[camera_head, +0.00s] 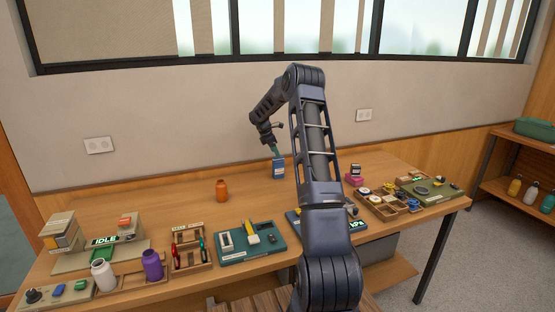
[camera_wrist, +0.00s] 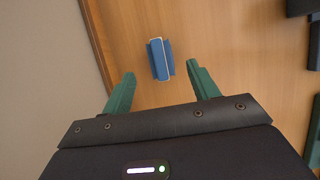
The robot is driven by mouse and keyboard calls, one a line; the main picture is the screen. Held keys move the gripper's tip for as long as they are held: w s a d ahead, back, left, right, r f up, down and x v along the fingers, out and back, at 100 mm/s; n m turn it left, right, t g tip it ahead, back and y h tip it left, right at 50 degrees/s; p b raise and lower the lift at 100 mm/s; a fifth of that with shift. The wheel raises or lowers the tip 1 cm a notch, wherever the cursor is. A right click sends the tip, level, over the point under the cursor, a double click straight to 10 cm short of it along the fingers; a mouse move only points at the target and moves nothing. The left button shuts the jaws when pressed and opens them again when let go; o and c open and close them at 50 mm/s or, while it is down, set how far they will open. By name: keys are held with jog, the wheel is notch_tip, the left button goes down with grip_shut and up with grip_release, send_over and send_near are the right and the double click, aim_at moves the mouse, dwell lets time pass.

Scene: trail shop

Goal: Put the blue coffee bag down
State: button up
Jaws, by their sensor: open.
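The blue coffee bag (camera_head: 279,169) stands on the wooden table toward the back, near the wall, in the head view. It also shows in the wrist view (camera_wrist: 160,59), seen from above, as a blue block with a pale edge on the wood. My gripper (camera_head: 274,149) is just above the bag in the head view. In the wrist view its two green fingers (camera_wrist: 160,78) are spread apart, with the bag lying beyond and between their tips. No finger visibly touches the bag.
An orange bottle (camera_head: 222,190) stands to the left on the table (camera_head: 330,172). Trays of tools and parts line the front edge, with a white bottle (camera_head: 104,275) and a purple bottle (camera_head: 152,265) at front left. A pink item (camera_head: 354,180) sits right of my arm. The wall is close behind.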

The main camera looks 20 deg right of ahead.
jog(key=s+a+r+m, duration=0.2)
jog(key=s+a+r, duration=0.1)
jog(key=s+r, duration=0.4)
jog(key=s+a+r+m, duration=0.2)
jog(key=s+a+r, duration=0.2)
jog(key=r, duration=0.5)
jog(key=s+a+r+m+t+y, duration=0.15)
jog(key=s+r, duration=0.25)
jog(key=s, duration=0.4)
jog(key=s+a+r+m+t, duration=0.1)
jog(key=s+a+r+m, duration=0.25)
jog(key=s, duration=0.35)
jog(key=s+a+f+m+t+y, duration=0.1)
jog(key=s+m, duration=0.3)
jog(key=s, duration=1.2)
jog(key=s+a+f+m+t+y, duration=0.1)
jog(key=s+m, duration=0.4)
jog(key=s, duration=1.2)
jog(key=shift+a+f+y, duration=0.5)
jog(key=shift+a+y, duration=0.05)
jog(key=shift+a, duration=0.6)
